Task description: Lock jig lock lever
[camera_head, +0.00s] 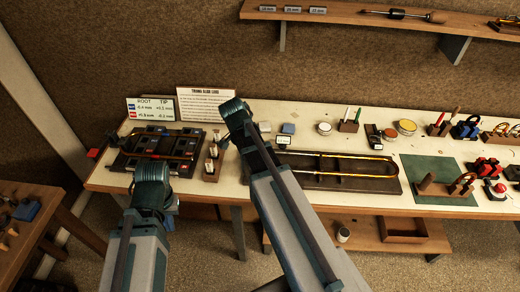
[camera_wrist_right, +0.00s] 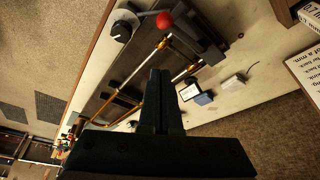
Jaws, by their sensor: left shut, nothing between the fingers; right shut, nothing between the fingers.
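In the right wrist view, a lever with a red ball knob (camera_wrist_right: 165,20) stands beside a round grey-black knob (camera_wrist_right: 122,30) at one end of a dark jig board (camera_wrist_right: 92,104) that carries long brass tubes. My right gripper (camera_wrist_right: 158,78) is shut and empty, apart from the lever. In the head view, the jig board (camera_head: 315,182) with its brass slide (camera_head: 350,156) lies mid-bench; my right arm covers its left end, so the lever is hidden there. My left gripper (camera_head: 153,172) is in front of a dark rack at the left; its fingertips are hardly visible.
The dark rack (camera_head: 128,160) holds brass and blue pieces, with a red part (camera_head: 92,153) at its left. A small holder (camera_head: 212,172) stands between my arms. A blue block (camera_head: 288,128) and jars sit behind the board. A green mat (camera_head: 432,172) lies at the right.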

